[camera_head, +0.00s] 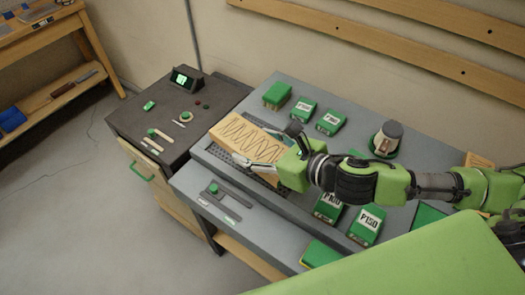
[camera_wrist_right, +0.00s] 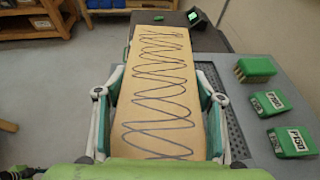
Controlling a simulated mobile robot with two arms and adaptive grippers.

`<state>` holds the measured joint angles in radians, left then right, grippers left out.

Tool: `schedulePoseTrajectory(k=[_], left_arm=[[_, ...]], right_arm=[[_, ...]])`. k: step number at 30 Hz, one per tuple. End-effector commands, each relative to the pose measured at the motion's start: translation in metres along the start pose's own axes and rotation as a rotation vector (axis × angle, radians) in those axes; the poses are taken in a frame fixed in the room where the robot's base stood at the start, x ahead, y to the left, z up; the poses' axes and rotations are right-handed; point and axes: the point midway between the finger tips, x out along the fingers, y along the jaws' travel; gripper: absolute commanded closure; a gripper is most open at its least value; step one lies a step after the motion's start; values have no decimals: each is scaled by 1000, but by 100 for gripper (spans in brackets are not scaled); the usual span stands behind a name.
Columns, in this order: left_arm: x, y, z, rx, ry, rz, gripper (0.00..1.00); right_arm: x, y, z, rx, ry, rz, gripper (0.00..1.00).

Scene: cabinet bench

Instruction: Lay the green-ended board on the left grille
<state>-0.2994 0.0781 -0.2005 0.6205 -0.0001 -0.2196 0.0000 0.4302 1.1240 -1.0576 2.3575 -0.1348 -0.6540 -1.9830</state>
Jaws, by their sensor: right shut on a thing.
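A pale wooden board (camera_head: 243,137) with a dark looping scribble on its top is in my right gripper (camera_head: 262,160). In the right wrist view the board (camera_wrist_right: 158,85) runs away from me between the two fingers, which press on its long sides. No green end shows on it; its near end is hidden by my gripper. A dark perforated grille (camera_head: 213,152) lies beneath the board and is mostly covered; it also shows along the board's right side in the wrist view (camera_wrist_right: 236,138). I cannot tell whether the board touches it. My left gripper is not in view.
A dark cabinet with a small green-lit display (camera_head: 186,78) stands left of the grey bench. Green boxes (camera_head: 304,108) and a grey-topped tool (camera_head: 386,138) stand on the bench. A lower ledge in front holds a green knob (camera_head: 213,187). The floor at left is clear.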

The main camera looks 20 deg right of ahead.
Motion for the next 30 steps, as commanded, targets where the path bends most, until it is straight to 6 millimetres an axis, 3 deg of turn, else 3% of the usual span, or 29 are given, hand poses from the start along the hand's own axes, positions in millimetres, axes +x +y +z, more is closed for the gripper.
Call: schedulePoseTrajectory(k=[6, 11, 24, 30], left_arm=[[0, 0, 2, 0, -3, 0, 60], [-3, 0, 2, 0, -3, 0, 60], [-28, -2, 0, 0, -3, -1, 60], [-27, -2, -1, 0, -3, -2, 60]], right_arm=[[-26, -2, -29, -42, 2, 96, 68], [-24, -8, -30, -47, -4, 110, 68], [48, -68, -38, -46, -8, 108, 68], [79, -86, -66, -44, -5, 110, 68]])
